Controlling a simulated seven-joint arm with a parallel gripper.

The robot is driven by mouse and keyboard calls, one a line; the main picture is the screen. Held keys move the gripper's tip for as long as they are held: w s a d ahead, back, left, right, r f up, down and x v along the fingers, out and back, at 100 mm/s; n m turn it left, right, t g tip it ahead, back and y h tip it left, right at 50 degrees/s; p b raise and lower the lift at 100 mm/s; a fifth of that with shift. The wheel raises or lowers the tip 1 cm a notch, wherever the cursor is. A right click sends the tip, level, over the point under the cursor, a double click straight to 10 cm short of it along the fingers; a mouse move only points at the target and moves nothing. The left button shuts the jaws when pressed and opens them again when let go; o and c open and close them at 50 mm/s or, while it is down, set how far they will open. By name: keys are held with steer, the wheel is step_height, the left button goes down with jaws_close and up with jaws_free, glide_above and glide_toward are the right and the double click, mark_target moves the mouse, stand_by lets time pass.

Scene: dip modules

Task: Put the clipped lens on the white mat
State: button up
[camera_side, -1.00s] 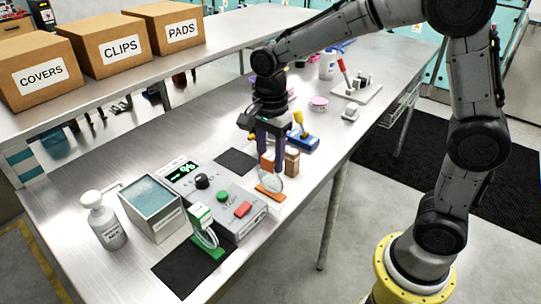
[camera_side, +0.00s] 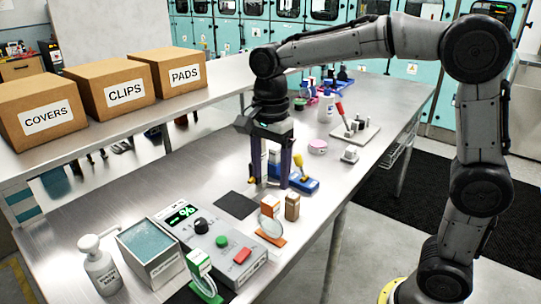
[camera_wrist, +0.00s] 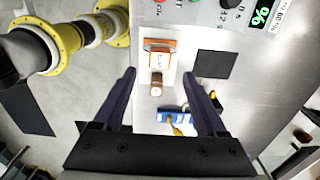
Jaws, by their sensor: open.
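The clipped lens (camera_side: 271,226), a clear round disc with an orange clip at its foot, stands on the white mat (camera_wrist: 170,68). The lens also shows from above as an orange and white piece in the wrist view (camera_wrist: 160,46). My gripper (camera_side: 268,185) is open and empty, above and behind the lens in the side view, with its dark fingers pointing down. In the wrist view its two fingers (camera_wrist: 159,74) are spread wide apart, with nothing between them touching either finger.
A small brown block (camera_side: 292,207) stands close beside the lens. A blue holder with a yellow-handled tool (camera_side: 302,183) is behind it. A grey control box (camera_side: 218,250), a green stand (camera_side: 203,275) and a liquid bath (camera_side: 150,248) are at front left. A black mat (camera_side: 237,205) lies bare.

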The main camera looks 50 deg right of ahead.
steer(key=s+d+r+n+t, duration=0.3)
steer(key=s+r+n, duration=0.1)
steer(key=s+n, duration=0.6)
steer(key=s+d+f+n+t, duration=0.1)
steer(key=s+f+n+t, duration=0.1)
steer(key=s+f+n, duration=0.3)
steer(key=s+n, duration=0.3)
steer(key=s, duration=0.1)
steer(key=shift+d+f+t, duration=0.25)
steer(key=shift+t, duration=0.05)
stand_by(0.6)
